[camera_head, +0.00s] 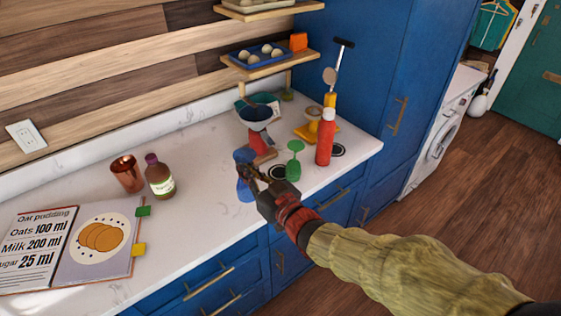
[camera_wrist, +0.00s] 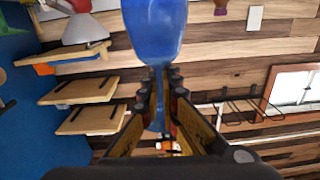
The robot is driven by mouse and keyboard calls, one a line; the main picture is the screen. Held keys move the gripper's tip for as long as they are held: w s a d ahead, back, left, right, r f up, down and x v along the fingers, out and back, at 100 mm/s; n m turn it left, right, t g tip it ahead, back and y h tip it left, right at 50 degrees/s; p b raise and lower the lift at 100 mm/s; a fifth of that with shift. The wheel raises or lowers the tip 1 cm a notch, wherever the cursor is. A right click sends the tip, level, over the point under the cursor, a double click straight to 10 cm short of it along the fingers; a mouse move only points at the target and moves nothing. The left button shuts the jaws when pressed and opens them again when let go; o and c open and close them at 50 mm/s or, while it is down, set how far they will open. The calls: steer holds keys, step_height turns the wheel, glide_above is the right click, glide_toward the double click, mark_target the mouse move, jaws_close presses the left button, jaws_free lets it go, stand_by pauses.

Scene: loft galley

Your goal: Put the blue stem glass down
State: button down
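The blue stem glass (camera_head: 245,190) is at the front of the white counter (camera_head: 205,215) in the head view. In the wrist view, which shows the room upside down, its bowl (camera_wrist: 155,28) fills the top middle. The glass appears inverted, bowl downward and foot up. My gripper (camera_head: 252,175) is at the glass, with both fingers (camera_wrist: 162,95) close around the stem. It appears shut on the stem. I cannot tell whether the rim touches the counter.
A green stem glass (camera_head: 294,147) and a red bottle (camera_head: 325,140) stand just right of my gripper. A scale (camera_head: 256,113) stands behind. A brown bottle (camera_head: 159,178), copper cup (camera_head: 127,174) and recipe book (camera_head: 95,245) are left. Counter between the brown bottle and glass is clear.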

steer(key=w+d+f+b, duration=0.4)
steer(key=w+f+b, duration=0.1)
steer(key=w+f, duration=0.6)
steer(key=shift+w+d+f, duration=0.15)
steer(key=shift+d+f, duration=0.2)
steer(key=shift+f, duration=0.3)
steer(key=shift+f, duration=0.1)
steer(key=c, duration=2.2)
jaws_free()
steer(key=shift+o, duration=0.8)
